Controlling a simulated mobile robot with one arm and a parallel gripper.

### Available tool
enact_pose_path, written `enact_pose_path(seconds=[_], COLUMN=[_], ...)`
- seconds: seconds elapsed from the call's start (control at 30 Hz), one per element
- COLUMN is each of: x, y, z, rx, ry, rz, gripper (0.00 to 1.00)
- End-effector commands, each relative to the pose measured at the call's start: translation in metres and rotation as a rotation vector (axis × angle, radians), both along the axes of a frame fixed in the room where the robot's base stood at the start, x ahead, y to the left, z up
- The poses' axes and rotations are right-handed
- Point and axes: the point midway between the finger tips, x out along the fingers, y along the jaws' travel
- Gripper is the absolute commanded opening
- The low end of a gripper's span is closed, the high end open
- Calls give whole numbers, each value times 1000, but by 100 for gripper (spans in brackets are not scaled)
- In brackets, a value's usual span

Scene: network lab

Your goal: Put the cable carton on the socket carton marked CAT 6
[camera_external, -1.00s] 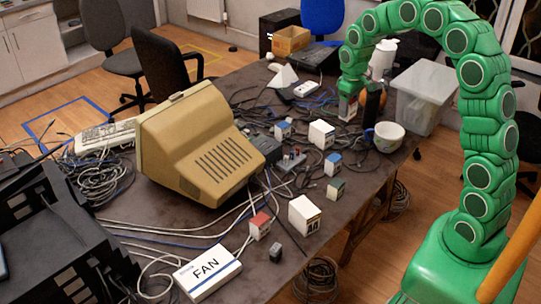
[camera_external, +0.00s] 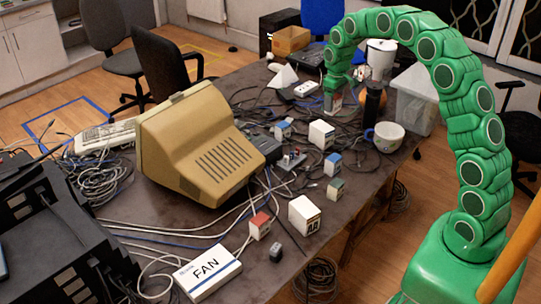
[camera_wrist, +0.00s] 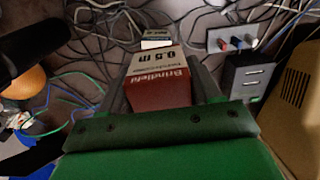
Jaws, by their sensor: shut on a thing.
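My gripper (camera_external: 334,90) is shut on a small red and white cable carton (camera_wrist: 160,85) lettered "Brindfield" and "0.5 m". The dark fingers hold it by both sides in the wrist view. In the external view the carton (camera_external: 333,103) shows below the green arm, over the far part of the table. Several small cartons stand nearer: a white one (camera_external: 321,135), a blue-topped one (camera_external: 333,160), a green-topped one (camera_external: 335,190), a red-topped one (camera_external: 260,226) and a larger white one (camera_external: 304,216) with a dark marking. I cannot read CAT 6 on any.
A beige monitor (camera_external: 205,148) stands left of the cartons. A mug (camera_external: 388,137), a dark bottle (camera_external: 372,103) and a clear bin (camera_external: 415,98) are at the right. A FAN box (camera_external: 208,272) lies in front. Loose cables cover much of the table (camera_external: 370,185).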

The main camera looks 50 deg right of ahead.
Motion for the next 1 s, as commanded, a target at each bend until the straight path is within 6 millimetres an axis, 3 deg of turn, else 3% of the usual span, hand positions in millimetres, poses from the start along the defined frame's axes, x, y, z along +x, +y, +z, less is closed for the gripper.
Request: enact_pose_path(seconds=[0.5, 0.87, 1.0], x=[39, 48, 49], y=[-12, -15, -15], z=[-50, -60, -77], rx=[1, 1, 2], ry=[4, 2, 6], rz=[0, 0, 0], gripper=[23, 23, 23])
